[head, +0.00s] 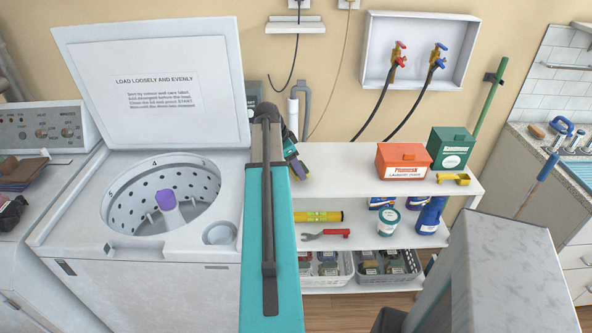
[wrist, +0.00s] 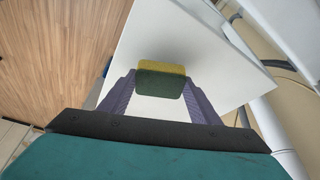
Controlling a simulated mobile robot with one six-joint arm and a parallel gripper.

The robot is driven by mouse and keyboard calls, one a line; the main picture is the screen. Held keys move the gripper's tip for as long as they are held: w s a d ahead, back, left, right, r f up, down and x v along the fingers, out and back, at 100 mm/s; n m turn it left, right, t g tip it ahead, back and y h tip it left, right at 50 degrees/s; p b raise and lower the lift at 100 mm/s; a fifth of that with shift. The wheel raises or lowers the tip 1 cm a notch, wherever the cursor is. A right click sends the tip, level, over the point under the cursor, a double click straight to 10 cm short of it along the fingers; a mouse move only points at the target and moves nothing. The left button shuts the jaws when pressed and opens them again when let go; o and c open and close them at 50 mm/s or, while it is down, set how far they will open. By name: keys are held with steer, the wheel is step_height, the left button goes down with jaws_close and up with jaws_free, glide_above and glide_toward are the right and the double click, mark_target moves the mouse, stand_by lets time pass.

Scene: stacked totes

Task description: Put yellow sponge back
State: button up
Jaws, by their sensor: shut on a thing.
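My gripper (wrist: 162,92) is shut on the yellow sponge (wrist: 162,68), which has a dark green face and sits between the two purple-grey fingers in the wrist view. Behind the sponge is a bare white surface (wrist: 190,40), which looks like the top of the white shelf unit (head: 345,178). A soft shadow lies near the sponge. I cannot tell whether it touches the surface. In the head view my teal arm covers the left end of the shelf. Part of my gripper (head: 297,168) shows beside it, and the sponge is hidden there.
A red box (head: 403,160), a green box (head: 450,148) and a yellow item (head: 453,179) stand at the right of the shelf top. Bottles, tools and baskets fill the lower shelves. An open washing machine (head: 140,250) stands left. A pale pipe (wrist: 285,130) runs near the shelf.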

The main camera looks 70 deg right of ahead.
steer(key=shift+f, duration=1)
steer(key=shift+f, duration=0.1)
steer(key=o, duration=1)
steer(key=shift+p, duration=0.3)
steer(key=b+v, duration=0.2)
steer(key=v, duration=1)
